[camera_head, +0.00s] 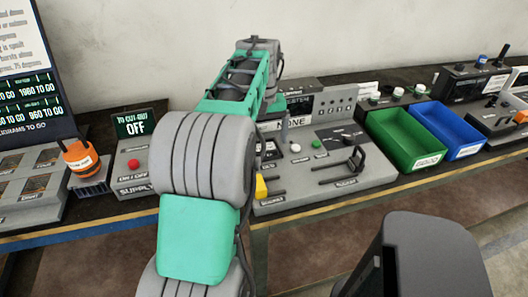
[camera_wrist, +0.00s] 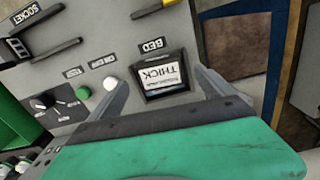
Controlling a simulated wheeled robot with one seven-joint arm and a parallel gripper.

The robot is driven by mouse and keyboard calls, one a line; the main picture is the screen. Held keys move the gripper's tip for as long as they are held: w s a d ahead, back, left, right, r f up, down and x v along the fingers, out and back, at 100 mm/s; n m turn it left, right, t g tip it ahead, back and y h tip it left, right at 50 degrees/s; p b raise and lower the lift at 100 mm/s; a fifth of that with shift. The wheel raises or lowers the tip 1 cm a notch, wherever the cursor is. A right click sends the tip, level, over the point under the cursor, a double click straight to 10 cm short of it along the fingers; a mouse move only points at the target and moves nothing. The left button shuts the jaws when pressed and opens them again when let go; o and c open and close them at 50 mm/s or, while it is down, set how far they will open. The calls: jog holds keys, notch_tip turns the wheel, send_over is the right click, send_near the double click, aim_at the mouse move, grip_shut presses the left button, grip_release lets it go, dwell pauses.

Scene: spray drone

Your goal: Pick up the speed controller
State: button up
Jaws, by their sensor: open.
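In the wrist view, a small dark block (camera_wrist: 161,76) with a white label reading "THICK" upside down sits at the place marked BED on a grey panel (camera_wrist: 110,40). I cannot tell for sure that it is the speed controller; no other label in view names one. My gripper (camera_wrist: 162,80) is open, with one finger on each side of the block and nothing clearly held. Whether the fingers touch the block cannot be told. In the head view my gripper (camera_head: 284,128) is over the grey test unit (camera_head: 345,178), and my arm hides much of its left part.
A green bin (camera_head: 433,160) and a blue bin (camera_head: 466,149) stand right of the unit. Left are a red-button box (camera_head: 146,185) reading "OFF" and an orange item (camera_head: 79,156). A yellow handle (camera_head: 261,187) and black rails (camera_head: 343,172) are on the unit.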

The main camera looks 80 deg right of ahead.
aim_at(264, 150)
notch_tip(264, 150, down, 3)
jog(key=shift+r, duration=0.2)
jog(key=shift+c, duration=0.4)
jog(key=c, duration=1.4)
